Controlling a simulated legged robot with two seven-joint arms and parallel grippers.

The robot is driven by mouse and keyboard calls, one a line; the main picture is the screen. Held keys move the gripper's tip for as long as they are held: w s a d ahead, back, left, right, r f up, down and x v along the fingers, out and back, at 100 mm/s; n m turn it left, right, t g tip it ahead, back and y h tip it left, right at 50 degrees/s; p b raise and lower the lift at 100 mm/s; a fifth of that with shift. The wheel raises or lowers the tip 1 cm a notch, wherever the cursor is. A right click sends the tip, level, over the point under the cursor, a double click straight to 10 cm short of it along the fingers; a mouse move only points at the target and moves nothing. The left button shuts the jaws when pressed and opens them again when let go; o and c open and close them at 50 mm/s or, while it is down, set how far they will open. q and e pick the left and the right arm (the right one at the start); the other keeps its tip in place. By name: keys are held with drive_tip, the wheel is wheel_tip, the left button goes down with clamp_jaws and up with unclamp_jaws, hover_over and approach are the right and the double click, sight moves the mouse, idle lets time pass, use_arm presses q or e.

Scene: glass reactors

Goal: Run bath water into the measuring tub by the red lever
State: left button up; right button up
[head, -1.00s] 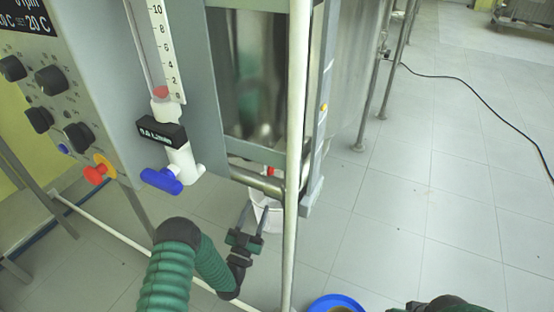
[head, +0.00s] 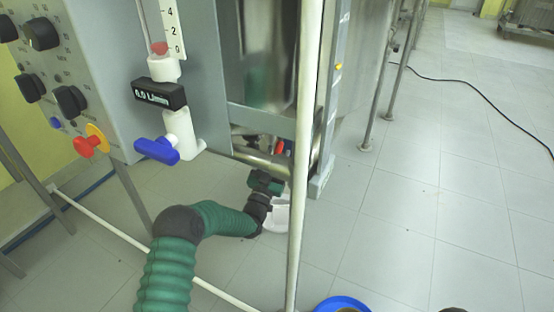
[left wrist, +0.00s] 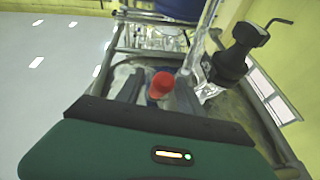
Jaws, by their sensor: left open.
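The red lever (left wrist: 161,84) shows in the left wrist view between the two dark fingers of my left gripper (left wrist: 158,88), with a finger on each side. The gripper is open; whether a finger touches the lever I cannot tell. In the head view my left gripper (head: 270,170) is under the steel frame, its fingers pointing up and partly hidden by the frame and pipe. A small red part (head: 277,146) shows just above it. A white tub (head: 277,217) is below the gripper, partly hidden by the gripper and the white pole. My right gripper is not in view.
A white upright pole (head: 302,150) stands in front of the gripper. A blue handle (head: 157,150) and a red knob (head: 90,146) are at the left panel. A blue-rimmed round object (head: 342,304) is at the bottom. The floor at right is mostly clear.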

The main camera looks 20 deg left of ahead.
use_arm(q)
clamp_jaws()
idle(1.4)
